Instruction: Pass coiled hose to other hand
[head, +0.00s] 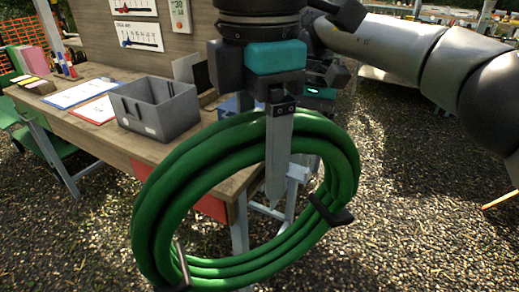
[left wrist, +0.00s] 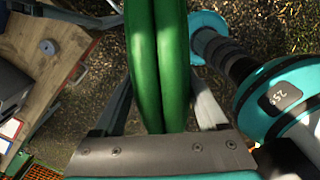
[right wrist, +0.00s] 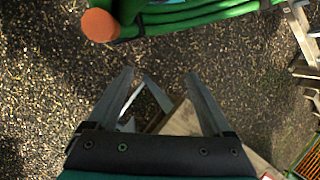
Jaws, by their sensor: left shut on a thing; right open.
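The green coiled hose (head: 158,200) hangs as an upright ring in the middle of the head view, with dark straps around its lower part. My left gripper (head: 275,185) comes down from above and is shut on the top of the ring. In the left wrist view the hose (left wrist: 160,70) runs between both fingers. My right gripper (right wrist: 160,75) is open and empty in its wrist view. The hose (right wrist: 190,14), with an orange end, passes beyond its fingertips, apart from them. In the head view the right gripper is mostly hidden behind the left gripper and the hose.
A wooden workbench (head: 90,140) stands behind and left of the hose. On it are a grey bin (head: 155,108), clipboards (head: 78,93) and folders. Gravel ground (head: 400,200) lies open at the right.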

